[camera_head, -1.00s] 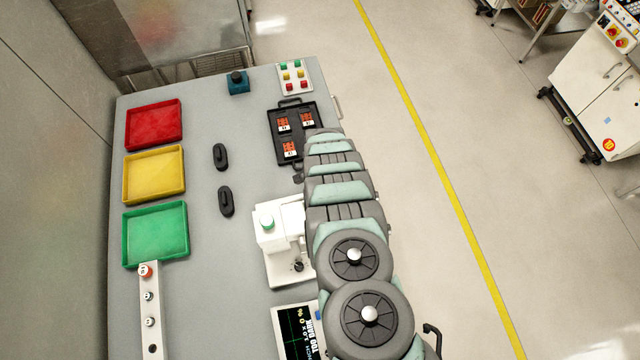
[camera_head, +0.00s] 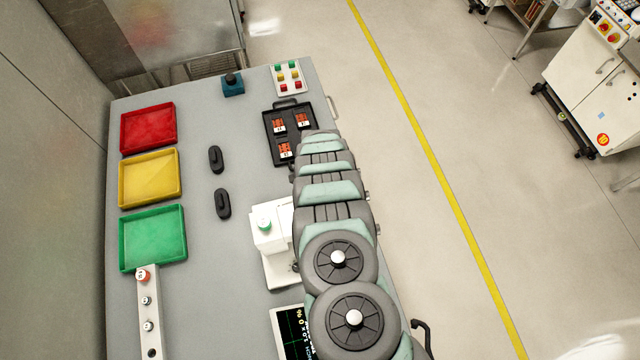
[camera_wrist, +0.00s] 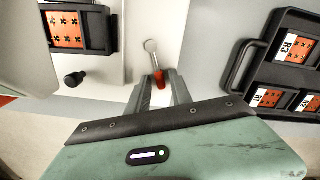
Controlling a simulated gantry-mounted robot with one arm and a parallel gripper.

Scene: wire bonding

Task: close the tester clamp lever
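In the wrist view, the clamp lever has a metal arm with a round end (camera_wrist: 151,46) and a red grip (camera_wrist: 159,79). It lies over a white surface beside a dark socket (camera_wrist: 96,30) that holds an orange patterned part (camera_wrist: 65,29). My gripper (camera_wrist: 159,82) has its two fingers apart, one on each side of the red grip. I cannot tell whether they touch it. In the head view, my arm hides the gripper and the lever.
A black carrier tray (camera_wrist: 250,70) with labelled orange parts lies right of my gripper; it also shows in the head view (camera_head: 270,133). A black knob (camera_wrist: 75,79) stands left. A white device (camera_head: 283,266) and a screen (camera_head: 290,334) sit beside my arm. Coloured trays line the table's left.

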